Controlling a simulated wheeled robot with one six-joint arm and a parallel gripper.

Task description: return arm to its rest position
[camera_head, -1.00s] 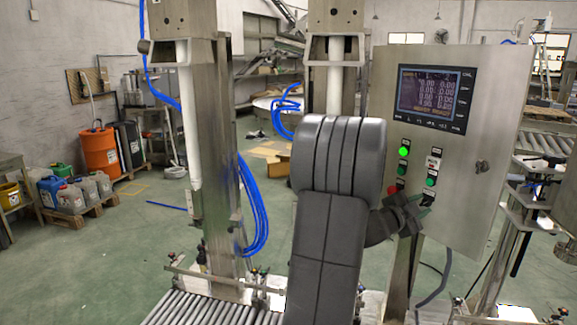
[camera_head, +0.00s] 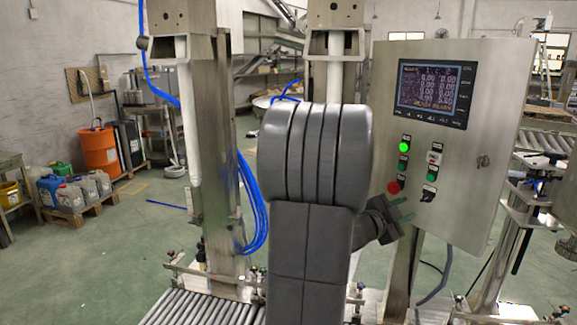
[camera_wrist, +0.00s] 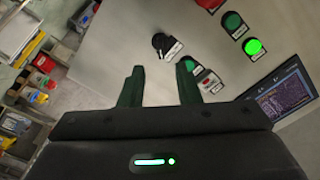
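My gripper (camera_head: 405,215) is in front of the lower left part of the steel control cabinet (camera_head: 462,215), mostly behind my dark arm in the head view. In the wrist view my gripper (camera_wrist: 160,67) has its two green fingers apart with nothing between them. Beyond the fingers, the cabinet face carries a black selector switch (camera_wrist: 163,44), a lit green lamp (camera_wrist: 253,46) and a green button (camera_wrist: 232,21). A red button (camera_head: 393,187) also shows in the head view. The fingers appear clear of the switch.
A display screen (camera_head: 433,93) sits above the buttons. A roller conveyor (camera_head: 195,308) runs along the bottom left. Steel columns (camera_head: 215,150) with blue hoses stand left of my arm. An orange drum (camera_head: 99,150) and jugs are farther left, with open green floor between.

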